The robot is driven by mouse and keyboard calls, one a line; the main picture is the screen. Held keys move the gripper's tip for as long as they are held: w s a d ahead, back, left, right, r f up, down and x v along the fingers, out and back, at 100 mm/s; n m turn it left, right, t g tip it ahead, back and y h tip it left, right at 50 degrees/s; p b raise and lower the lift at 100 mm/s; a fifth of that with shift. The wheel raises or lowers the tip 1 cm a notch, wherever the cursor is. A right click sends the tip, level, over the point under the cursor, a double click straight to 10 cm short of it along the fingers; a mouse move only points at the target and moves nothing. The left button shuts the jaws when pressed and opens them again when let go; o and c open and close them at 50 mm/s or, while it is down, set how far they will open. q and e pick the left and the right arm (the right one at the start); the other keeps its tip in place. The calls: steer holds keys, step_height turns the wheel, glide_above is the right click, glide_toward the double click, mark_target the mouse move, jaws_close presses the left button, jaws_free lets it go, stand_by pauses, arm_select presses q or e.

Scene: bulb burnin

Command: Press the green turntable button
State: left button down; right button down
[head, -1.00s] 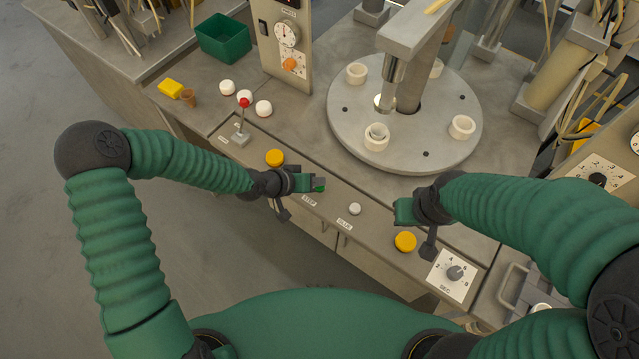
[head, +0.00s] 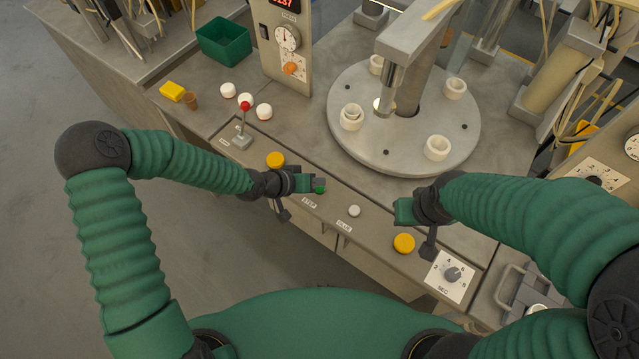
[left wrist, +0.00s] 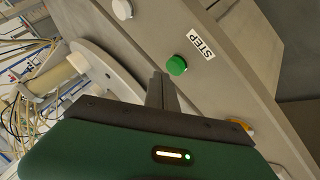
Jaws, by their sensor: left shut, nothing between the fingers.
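The green button (head: 319,190) sits on the sloped front panel by the STEP label, partly hidden by my left gripper in the head view. My left gripper (head: 314,183) is shut and empty, its tip right at the button in that view. In the left wrist view the green button (left wrist: 176,65) shows whole beside the STEP label, just past the shut fingertips (left wrist: 160,76); a gap seems to remain, but touch cannot be judged. The round grey turntable (head: 395,165) with white sockets stands behind the panel. My right gripper (head: 403,211) hangs over the panel's right part; its fingers are unclear.
A white button (head: 354,211) lies right of the green one. Yellow buttons (head: 275,160) (head: 404,243) flank them. A red-tipped lever (head: 244,120) stands at the left. A dial (head: 452,274) is at the panel's right end. White domes (head: 264,112) and a green bin (head: 224,40) are behind.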

arm_select(q)
step_height(320, 180, up, 5)
steer(key=p, duration=0.4)
steer(key=shift+r+p, duration=0.1)
steer(key=shift+p, duration=0.2)
stand_by(0.3)
stand_by(0.3)
steer(key=s+a+r+g+y+b, duration=0.15)
steer(key=s+a+y, duration=0.45)
steer(key=a, duration=0.6)
steer(key=s+a+r+n+g+y, duration=0.1)
steer(key=s+a+r, duration=0.6)
steer(key=s, duration=0.3)
steer(key=shift+r+n+b, duration=0.35)
steer(key=shift+r+n, duration=0.05)
